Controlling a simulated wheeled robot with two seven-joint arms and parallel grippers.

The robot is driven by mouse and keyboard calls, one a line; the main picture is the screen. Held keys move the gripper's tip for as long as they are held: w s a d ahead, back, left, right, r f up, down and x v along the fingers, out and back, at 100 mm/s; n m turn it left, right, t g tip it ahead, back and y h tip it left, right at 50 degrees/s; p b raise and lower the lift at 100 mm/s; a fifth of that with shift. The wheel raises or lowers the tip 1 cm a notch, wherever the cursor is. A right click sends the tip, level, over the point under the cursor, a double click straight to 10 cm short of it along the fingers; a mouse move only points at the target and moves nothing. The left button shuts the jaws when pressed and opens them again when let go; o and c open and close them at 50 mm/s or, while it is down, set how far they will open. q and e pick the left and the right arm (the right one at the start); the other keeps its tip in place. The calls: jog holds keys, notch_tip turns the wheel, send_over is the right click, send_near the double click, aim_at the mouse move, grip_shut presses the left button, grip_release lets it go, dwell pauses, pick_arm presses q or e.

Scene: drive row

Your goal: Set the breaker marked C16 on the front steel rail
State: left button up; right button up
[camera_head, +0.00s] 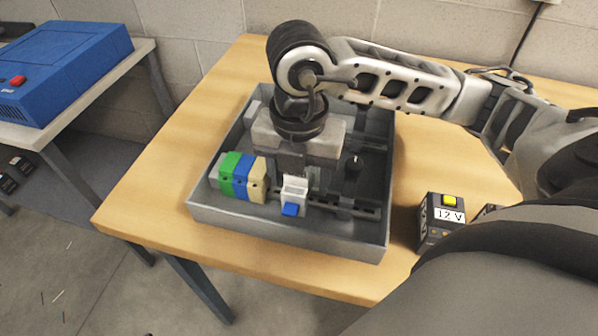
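A white breaker (294,190) with a blue lever is at the front steel rail (345,207) in the grey box (290,233). Its marking cannot be read here. It is beside a row of green, blue and cream blocks, with a small gap between. My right gripper (293,172) points down over the box. Its fingers are close together and look shut on the top of the white breaker. The finger tips are partly hidden, and I cannot tell whether the breaker is seated on the rail. My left gripper is not in view.
The coloured blocks (238,177) fill the rail's left part; its right part is bare. A black block marked 12 V (440,218) is right of the box, partly behind my arm. A blue case (65,72) is on the left table.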

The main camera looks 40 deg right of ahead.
notch_tip(320, 180, up, 8)
jog(key=shift+w+f+p, duration=0.1)
jog(key=shift+f+p, duration=0.15)
jog(key=shift+p, duration=0.4)
pick_arm(q)
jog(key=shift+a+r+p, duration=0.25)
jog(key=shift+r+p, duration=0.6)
jog(key=shift+p, duration=0.1)
pick_arm(e)
notch_tip(320, 180, up, 8)
jog(key=shift+r, duration=0.25)
